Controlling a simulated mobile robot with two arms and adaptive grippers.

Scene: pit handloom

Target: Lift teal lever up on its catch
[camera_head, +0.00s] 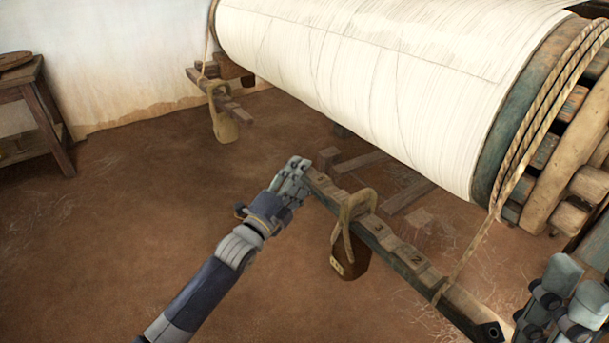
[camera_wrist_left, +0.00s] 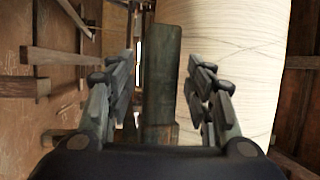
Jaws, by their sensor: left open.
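The teal lever (camera_head: 408,258) is a long worn wooden bar with faded teal paint, running from the middle of the head view down to the lower right. Raised blocks marked with numbers sit along its top. My left gripper (camera_head: 299,172) is at the lever's far left end. In the left wrist view my open left fingers (camera_wrist_left: 162,95) stand on either side of the teal lever (camera_wrist_left: 162,70), with gaps showing on both sides. My right gripper (camera_head: 555,300) is partly in view at the lower right; its fingertips are unclear. I cannot make out the catch.
A rope (camera_head: 468,258) runs from the lever up to the large cloth-wound roller (camera_head: 390,80). Another weight (camera_head: 222,122) hangs at the back. The floor at left is clear.

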